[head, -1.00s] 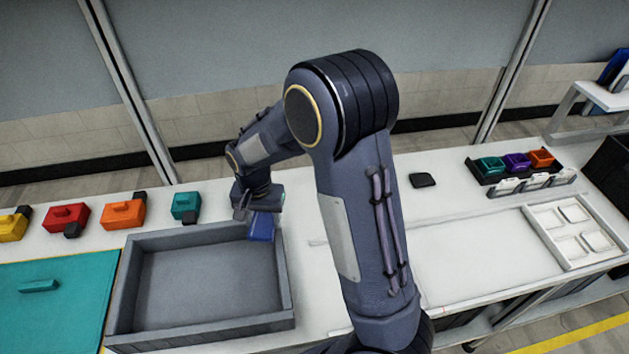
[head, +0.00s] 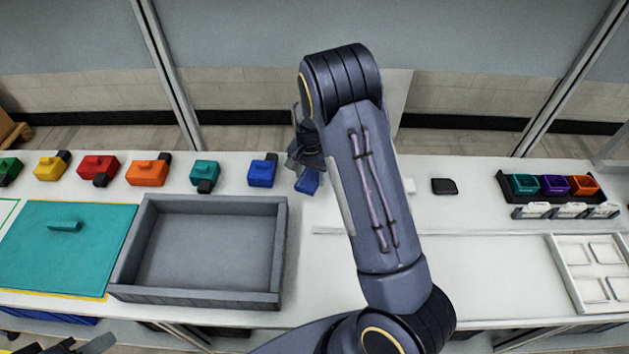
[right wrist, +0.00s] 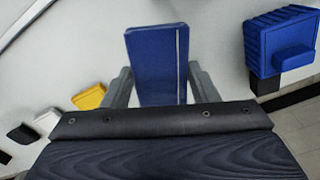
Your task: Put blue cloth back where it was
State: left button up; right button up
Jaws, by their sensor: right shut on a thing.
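My right gripper (head: 307,168) is shut on the folded blue cloth (head: 307,184) over the back of the white bench, right of the grey tray. In the right wrist view the blue cloth (right wrist: 155,65) sits flat between the two grey fingers, with a pale line along its right side. A blue block-like fixture (head: 262,173) with a black part stands just left of the gripper; the right wrist view also shows this blue fixture (right wrist: 280,40), apart from the cloth. Dark parts at the bottom left look like my left gripper (head: 82,346), mostly cut off.
Teal (head: 204,174), orange (head: 148,173), red (head: 98,167), yellow (head: 50,168) and green fixtures line the bench's back. The grey tray (head: 278,250) is empty, beside a teal mat (head: 40,265). A black pad (head: 444,186) and a rack of small bins (head: 508,190) stand right.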

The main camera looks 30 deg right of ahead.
aim_at(314, 182)
jog(key=shift+w+d+f, duration=0.2)
jog(key=shift+d+f, duration=0.15)
jog(key=shift+f, duration=0.1)
jog(key=shift+w+d+f, duration=0.2)
jog(key=shift+d+f, duration=0.15)
jog(key=shift+f, duration=0.1)
jog(key=f, duration=0.2)
jog(key=f+b, duration=0.1)
jog(key=f, duration=0.1)
jog(key=shift+w+d, duration=0.15)
jog(key=shift+d, duration=0.1)
jog(key=shift+r, duration=0.1)
jog(key=shift+f, duration=0.2)
jog(key=o, duration=1)
jog(key=shift+r, duration=0.1)
